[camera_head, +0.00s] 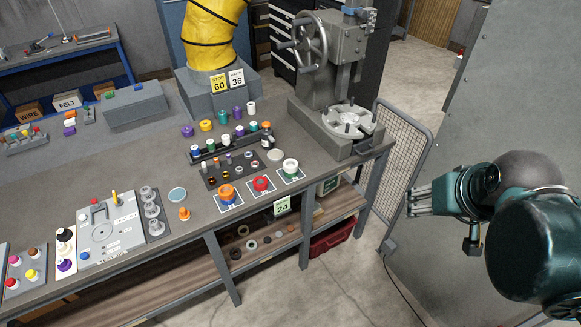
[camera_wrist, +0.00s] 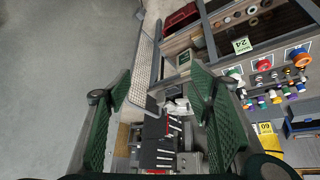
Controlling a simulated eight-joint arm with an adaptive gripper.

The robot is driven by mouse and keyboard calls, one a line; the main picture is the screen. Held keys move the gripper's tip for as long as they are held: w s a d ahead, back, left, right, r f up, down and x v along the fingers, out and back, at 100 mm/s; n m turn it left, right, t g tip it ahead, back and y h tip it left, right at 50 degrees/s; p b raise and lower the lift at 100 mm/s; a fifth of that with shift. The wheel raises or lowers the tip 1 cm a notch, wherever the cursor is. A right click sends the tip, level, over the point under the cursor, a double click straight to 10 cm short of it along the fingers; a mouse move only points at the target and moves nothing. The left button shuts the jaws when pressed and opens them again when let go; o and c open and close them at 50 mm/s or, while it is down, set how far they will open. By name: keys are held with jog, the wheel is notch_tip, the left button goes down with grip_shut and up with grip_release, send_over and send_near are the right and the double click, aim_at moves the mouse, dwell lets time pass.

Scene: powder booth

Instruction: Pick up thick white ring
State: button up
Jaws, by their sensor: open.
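Several small rings lie on the bench's lower shelf. A white-topped green piece (camera_head: 290,166) stands on a card at the bench's front edge. At this size I cannot tell for certain which is the thick white ring. My gripper (camera_head: 411,201) is open and empty, off the bench's right end and well apart from these pieces. Its two green fingers (camera_wrist: 165,108) are spread wide in the wrist view.
A grey press (camera_head: 335,75) stands at the bench's right end. A mesh panel (camera_head: 403,150) stands between the bench and my gripper. Orange (camera_head: 227,193) and red (camera_head: 261,184) pieces sit on front-edge cards. A red case (camera_head: 332,238) lies below. The floor in front is clear.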

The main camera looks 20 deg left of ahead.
jog(key=w+a+r+n+g, duration=0.2)
jog(key=w+a+n, duration=0.2)
jog(key=w+a, duration=0.6)
jog(key=n+g+p, duration=0.1)
jog(key=n+g, duration=0.3)
jog(key=n, duration=0.5)
send_over(291, 162)
jog(key=s, duration=0.1)
notch_tip(291, 162, down, 23)
jog(key=shift+s+d, duration=0.15)
jog(key=shift+s, duration=0.05)
jog(key=shift+f, duration=1.3)
jog(key=shift+f+p, duration=0.3)
jog(key=shift+f, duration=2.3)
